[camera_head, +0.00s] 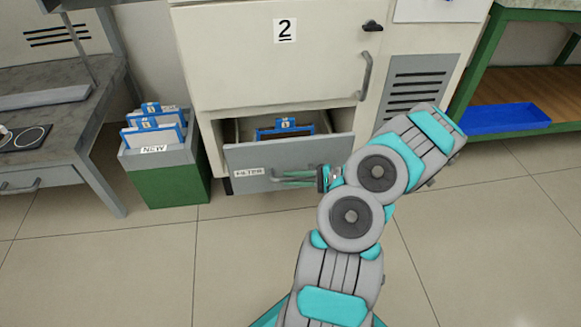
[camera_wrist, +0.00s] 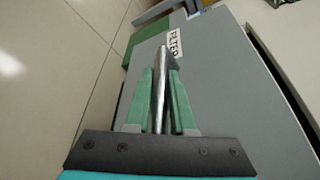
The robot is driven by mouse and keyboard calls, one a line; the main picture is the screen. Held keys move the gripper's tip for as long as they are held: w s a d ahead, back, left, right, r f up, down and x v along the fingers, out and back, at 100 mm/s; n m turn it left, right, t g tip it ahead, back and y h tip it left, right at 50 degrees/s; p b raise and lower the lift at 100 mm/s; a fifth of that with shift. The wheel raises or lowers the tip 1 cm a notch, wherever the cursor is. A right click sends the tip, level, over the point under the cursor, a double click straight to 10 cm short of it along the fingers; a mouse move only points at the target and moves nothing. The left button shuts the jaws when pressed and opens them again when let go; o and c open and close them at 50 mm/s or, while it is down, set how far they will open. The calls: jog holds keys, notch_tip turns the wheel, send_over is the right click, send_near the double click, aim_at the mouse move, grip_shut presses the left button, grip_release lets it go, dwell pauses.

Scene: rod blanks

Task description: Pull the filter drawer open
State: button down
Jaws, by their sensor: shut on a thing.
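The filter drawer (camera_head: 312,152) is a grey-fronted drawer low in the cream cabinet, with a white FILTER label (camera_head: 249,172). It stands partly pulled out, and a blue-framed filter (camera_head: 286,128) shows inside it. The drawer's bar handle (camera_head: 287,174) runs across its front. My gripper (camera_head: 299,181) is at the handle, coming from the right. In the wrist view its green fingers (camera_wrist: 160,100) lie on both sides of the metal handle (camera_wrist: 160,75) and are shut on it. The drawer front (camera_wrist: 220,85) and label (camera_wrist: 174,44) show behind it.
A green-and-grey bin (camera_head: 168,180) marked NEW, with blue-framed filters, stands left of the cabinet. A grey workbench (camera_head: 60,130) is further left. A green-framed shelf with a blue tray (camera_head: 505,117) is at right. The tiled floor before the drawer is clear.

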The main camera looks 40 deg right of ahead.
jog(key=s+a+p, duration=0.2)
jog(key=s+a, duration=0.5)
jog(key=s, duration=0.4)
jog(key=shift+p, duration=0.3)
jog(key=shift+s, duration=0.15)
jog(key=c, duration=0.8)
grip_release()
jog(key=shift+o, duration=0.2)
jog(key=shift+d, duration=0.1)
jog(key=v, duration=0.7)
jog(key=shift+s+d, duration=0.25)
jog(key=shift+s, duration=0.05)
jog(key=shift+r, duration=0.1)
